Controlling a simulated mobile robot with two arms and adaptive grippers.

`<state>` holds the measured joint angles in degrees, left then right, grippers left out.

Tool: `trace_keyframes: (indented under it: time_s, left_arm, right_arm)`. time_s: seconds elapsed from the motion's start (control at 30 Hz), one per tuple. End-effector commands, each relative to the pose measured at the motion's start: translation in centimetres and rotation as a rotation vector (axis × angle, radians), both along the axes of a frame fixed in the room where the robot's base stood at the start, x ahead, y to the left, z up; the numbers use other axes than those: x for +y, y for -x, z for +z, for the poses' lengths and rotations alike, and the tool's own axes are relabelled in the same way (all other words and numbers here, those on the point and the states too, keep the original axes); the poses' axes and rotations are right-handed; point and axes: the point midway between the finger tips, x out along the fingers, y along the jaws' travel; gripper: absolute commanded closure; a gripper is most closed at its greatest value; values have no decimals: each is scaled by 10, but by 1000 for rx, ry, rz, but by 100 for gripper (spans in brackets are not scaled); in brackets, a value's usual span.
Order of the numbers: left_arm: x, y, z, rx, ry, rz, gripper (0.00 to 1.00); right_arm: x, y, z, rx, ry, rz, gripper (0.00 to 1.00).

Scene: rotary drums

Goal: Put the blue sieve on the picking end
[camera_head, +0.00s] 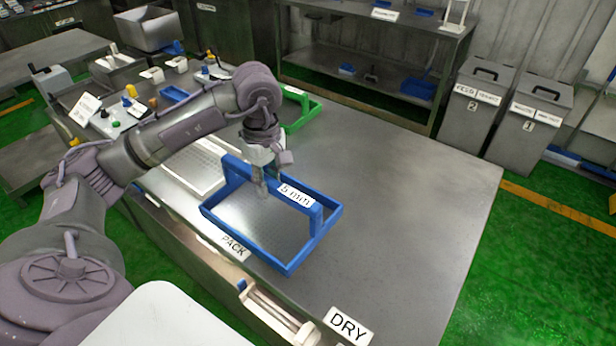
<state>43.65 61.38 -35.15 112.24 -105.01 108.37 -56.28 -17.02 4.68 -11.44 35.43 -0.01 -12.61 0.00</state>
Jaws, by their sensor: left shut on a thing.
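The blue sieve (293,263) is a rectangular blue frame with a mesh floor and a raised handle bar across it, labelled "5 mm". It is over the near middle of the steel table (420,210), beside the "PACK" label (234,247). I cannot tell whether it rests on the table or hangs just above it. My left gripper (264,183) points down at the handle and is shut on it; the fingertips are partly hidden by the handle. No label reading "picking" is legible. My right gripper is not in view.
A white-framed sieve (185,184) lies left of the blue one, and a green sieve (306,112) behind it. A "DRY" label (348,326) is at the near edge. The table's right part is clear. Two grey bins (480,125) stand beyond.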

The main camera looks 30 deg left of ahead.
Motion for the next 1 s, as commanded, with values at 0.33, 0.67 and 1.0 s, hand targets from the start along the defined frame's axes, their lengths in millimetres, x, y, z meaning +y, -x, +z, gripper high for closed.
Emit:
trace_keyframes:
  time_s: [0.33,0.67,1.0]
  left_arm:
    - [-15,-70,-38,-2,4,2,100]
    - [-17,-83,-62,1,1,0,100]
    - [-17,-84,-89,-4,-1,0,100]
  right_arm:
    - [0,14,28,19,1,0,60]
    - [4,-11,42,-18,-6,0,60]
    - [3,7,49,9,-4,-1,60]
